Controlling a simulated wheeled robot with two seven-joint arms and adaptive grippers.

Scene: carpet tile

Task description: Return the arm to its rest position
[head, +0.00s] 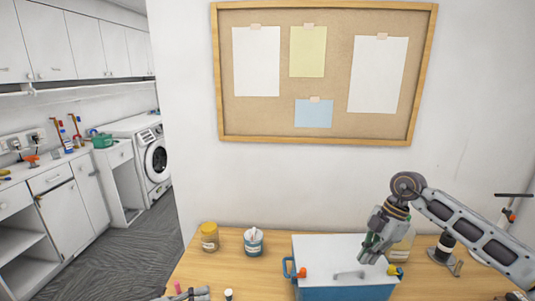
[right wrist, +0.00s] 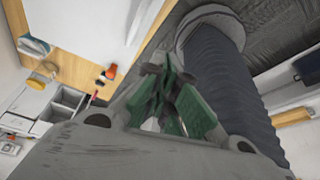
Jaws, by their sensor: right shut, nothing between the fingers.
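My right gripper (head: 368,254) is in front of the wall, above the white lid of a blue box (head: 345,291). Its fingers point down and to the left, shut and empty. In the right wrist view its green finger pads (right wrist: 165,95) are together with nothing between them. The right arm comes in from the right edge, bent at a raised joint. Grey parts at the bottom left edge look like my left gripper (head: 190,294); they are cut off, so its jaws cannot be judged.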

